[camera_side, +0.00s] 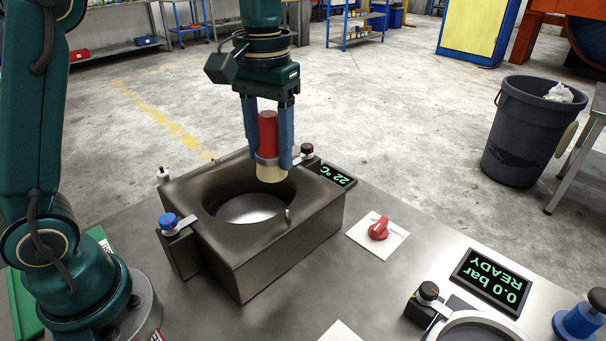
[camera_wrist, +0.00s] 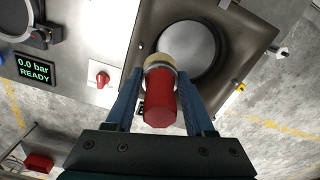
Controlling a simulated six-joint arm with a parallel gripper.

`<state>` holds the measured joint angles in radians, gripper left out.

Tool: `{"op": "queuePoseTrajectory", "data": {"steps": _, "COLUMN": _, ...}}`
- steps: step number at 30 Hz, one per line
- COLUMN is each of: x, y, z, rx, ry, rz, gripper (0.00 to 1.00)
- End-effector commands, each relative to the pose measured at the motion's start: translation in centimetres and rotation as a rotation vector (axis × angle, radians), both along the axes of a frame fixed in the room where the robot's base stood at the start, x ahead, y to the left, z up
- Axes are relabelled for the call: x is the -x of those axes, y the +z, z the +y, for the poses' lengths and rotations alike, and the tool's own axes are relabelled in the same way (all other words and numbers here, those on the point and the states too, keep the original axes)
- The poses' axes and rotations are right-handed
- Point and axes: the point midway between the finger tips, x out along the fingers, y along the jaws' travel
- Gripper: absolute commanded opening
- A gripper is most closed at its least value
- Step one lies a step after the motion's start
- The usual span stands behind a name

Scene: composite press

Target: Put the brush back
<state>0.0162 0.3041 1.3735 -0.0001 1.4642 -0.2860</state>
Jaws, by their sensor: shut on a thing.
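My gripper (camera_side: 268,152) is shut on a brush (camera_side: 268,130) with a red handle, a metal band and a pale bristle end. The brush is upright with its bristles down, above the rim of the round cavity in the metal mould block (camera_side: 290,240). In the wrist view the brush (camera_wrist: 159,105) sits between the blue fingers of my gripper (camera_wrist: 162,95), and the round cavity (camera_wrist: 190,50) lies just beyond it. I cannot tell whether the bristles touch the block. No holder for the brush can be made out.
A blue-knobbed clamp (camera_side: 170,222) and a black-knobbed clamp (camera_side: 306,152) stand at the block's sides. A grey bin (camera_side: 525,135) stands on the floor.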

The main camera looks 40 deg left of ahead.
Motion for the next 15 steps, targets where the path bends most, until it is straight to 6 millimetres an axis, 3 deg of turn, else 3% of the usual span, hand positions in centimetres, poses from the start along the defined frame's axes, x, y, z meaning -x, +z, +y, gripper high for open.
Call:
{"op": "queuePoseTrajectory", "data": {"steps": 6, "x": -0.7, "y": 0.0, "z": -5.1, "rx": 0.000, "ry": 0.008, "rz": 0.000, "gripper": 0.00}}
{"op": "queuePoseTrajectory", "data": {"steps": 15, "x": -0.2, "y": -0.1, "z": -10.9, "rx": 0.000, "ry": 0.030, "rz": -0.001, "gripper": 0.00}}
